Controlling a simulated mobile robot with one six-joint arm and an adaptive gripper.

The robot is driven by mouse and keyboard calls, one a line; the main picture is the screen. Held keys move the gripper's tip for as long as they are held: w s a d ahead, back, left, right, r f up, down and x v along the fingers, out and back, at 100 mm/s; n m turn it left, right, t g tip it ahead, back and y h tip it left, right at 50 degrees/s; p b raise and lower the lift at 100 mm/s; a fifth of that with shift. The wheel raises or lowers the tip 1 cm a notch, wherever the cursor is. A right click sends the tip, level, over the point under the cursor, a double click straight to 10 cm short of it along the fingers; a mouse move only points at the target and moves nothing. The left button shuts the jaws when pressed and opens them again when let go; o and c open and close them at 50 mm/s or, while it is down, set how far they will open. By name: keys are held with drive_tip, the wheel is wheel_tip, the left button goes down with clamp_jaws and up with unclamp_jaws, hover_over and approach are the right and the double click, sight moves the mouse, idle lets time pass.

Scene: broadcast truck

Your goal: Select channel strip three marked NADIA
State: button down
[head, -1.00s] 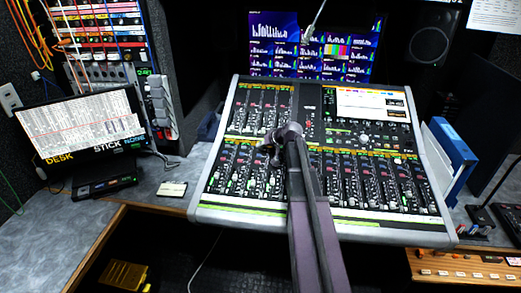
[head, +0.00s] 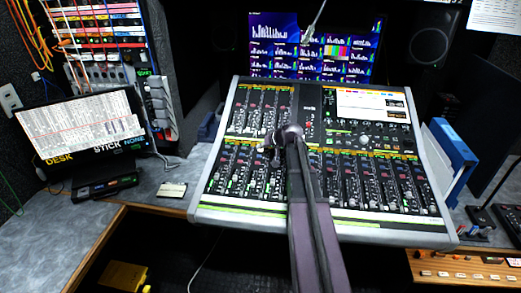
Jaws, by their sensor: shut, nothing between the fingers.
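The mixing console (head: 207,205) sits on the desk in the middle of the head view, tilted up toward the back. It has rows of channel strips with faders, small buttons and yellow-green labels. The label writing is too small to read, so I cannot tell which strip is marked NADIA. My gripper (head: 267,147) is shut and empty, over the middle-left of the console near the label row between the upper and lower strip banks. I cannot tell whether it touches the surface. My arm hides some middle strips of the lower bank.
A laptop-like screen (head: 88,128) with a list stands on the left desk. A blue binder (head: 452,155) is right of the console. A monitor (head: 275,50) with graphs stands behind it. An orange-brown button panel (head: 465,268) is at lower right.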

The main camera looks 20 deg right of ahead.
sight(260, 154)
drive_tip(key=shift+s+r+p, duration=0.1)
drive_tip(key=shift+r+p, duration=0.5)
drive_tip(key=shift+r, duration=0.15)
drive_tip(key=shift+r, duration=0.1)
drive_tip(key=shift+s+a+r+p, duration=0.15)
drive_tip(key=shift+r+p, duration=1.05)
drive_tip(key=shift+p, duration=0.05)
drive_tip(key=shift+s+a+r+p, duration=0.1)
drive_tip(key=shift+s+r+p, duration=0.05)
drive_tip(key=shift+r+p, duration=1.05)
drive_tip(key=shift+a+f, duration=0.1)
